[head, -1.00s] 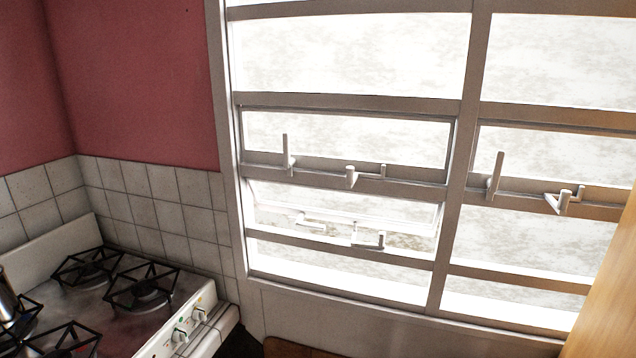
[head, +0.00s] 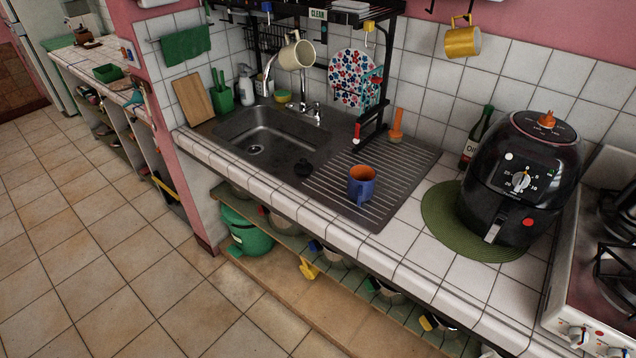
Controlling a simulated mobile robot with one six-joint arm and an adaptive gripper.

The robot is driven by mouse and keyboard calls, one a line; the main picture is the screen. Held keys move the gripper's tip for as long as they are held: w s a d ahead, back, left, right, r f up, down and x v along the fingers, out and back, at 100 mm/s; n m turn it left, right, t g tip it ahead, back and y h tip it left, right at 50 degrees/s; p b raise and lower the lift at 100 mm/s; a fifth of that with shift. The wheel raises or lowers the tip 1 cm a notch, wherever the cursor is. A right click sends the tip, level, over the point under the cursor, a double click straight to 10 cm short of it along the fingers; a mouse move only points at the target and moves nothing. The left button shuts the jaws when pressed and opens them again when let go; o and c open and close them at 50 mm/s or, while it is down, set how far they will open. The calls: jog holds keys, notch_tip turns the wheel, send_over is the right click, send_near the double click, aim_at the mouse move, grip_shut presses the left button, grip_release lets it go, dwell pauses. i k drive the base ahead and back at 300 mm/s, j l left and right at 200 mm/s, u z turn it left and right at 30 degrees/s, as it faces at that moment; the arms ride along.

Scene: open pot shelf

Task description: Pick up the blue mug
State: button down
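The blue mug (head: 361,188) stands upright on the ribbed metal drainboard (head: 335,207) to the right of the sink basin, near the counter's front edge. Its inside is orange, and its handle faces the front. Nothing touches it from above. My gripper does not show in the head view.
A black air fryer (head: 520,175) stands on a green round mat (head: 440,207) to the right, beside the stove (head: 590,290). A black rack (head: 384,70) stands over the sink (head: 265,135), with a cream mug (head: 296,52) hanging there. The tiled floor (head: 120,270) at the left is clear.

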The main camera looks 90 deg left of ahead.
aim_at(360, 180)
jog(key=u, duration=2.9)
jog(key=i+j, duration=0.1)
